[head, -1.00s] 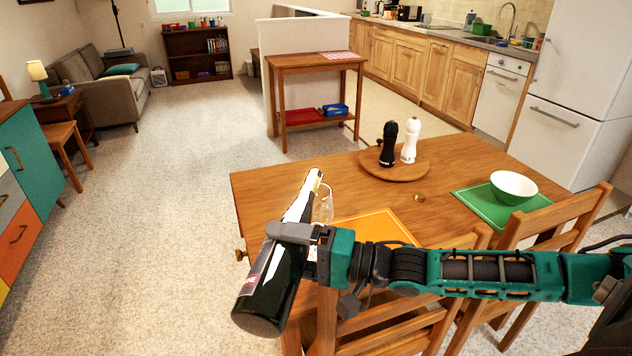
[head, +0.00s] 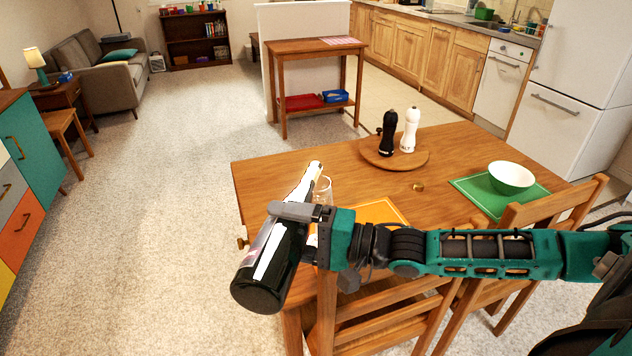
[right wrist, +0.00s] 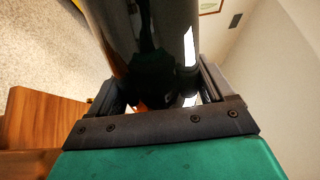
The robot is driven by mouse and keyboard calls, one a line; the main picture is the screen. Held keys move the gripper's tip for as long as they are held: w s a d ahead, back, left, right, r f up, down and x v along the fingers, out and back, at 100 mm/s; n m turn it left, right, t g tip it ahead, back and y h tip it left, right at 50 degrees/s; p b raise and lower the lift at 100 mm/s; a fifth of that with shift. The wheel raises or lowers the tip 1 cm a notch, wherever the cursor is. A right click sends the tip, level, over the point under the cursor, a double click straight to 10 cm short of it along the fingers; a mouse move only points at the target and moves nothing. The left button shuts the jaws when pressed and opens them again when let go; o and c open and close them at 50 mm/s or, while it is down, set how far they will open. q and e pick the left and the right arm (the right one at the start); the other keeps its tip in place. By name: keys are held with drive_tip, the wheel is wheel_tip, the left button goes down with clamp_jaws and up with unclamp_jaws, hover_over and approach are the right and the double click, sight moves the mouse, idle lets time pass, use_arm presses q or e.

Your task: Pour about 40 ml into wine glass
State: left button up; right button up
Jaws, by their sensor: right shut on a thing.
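A dark wine bottle (head: 267,272) with a white label is in my right gripper (head: 298,212), which is shut around it. The bottle is tilted, its neck up and pointing away toward the table, its base low and toward me. In the right wrist view the dark bottle (right wrist: 145,40) sits between both fingers (right wrist: 160,100). The wine glass (head: 323,188) stands on the table just behind and right of the bottle neck, mostly hidden by the bottle and gripper. I cannot tell whether the mouth is over the glass, nor see liquid flowing. My left gripper is not in view.
The wooden table (head: 455,150) holds an orange mat (head: 385,211), a round board (head: 372,155) with black and white mills, a small brass-coloured object (head: 418,187), and a white bowl (head: 511,177) on a green mat (head: 475,191). Chairs (head: 385,325) stand at the near side.

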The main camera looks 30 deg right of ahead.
drive_tip(key=shift+r, duration=0.35)
drive_tip(key=shift+s+a, duration=0.15)
drive_tip(key=shift+a, duration=0.15)
drive_tip(key=shift+s+a, duration=0.4)
drive_tip(key=shift+a, duration=0.25)
drive_tip(key=shift+s+a, duration=0.1)
idle(0.5)
idle(0.4)
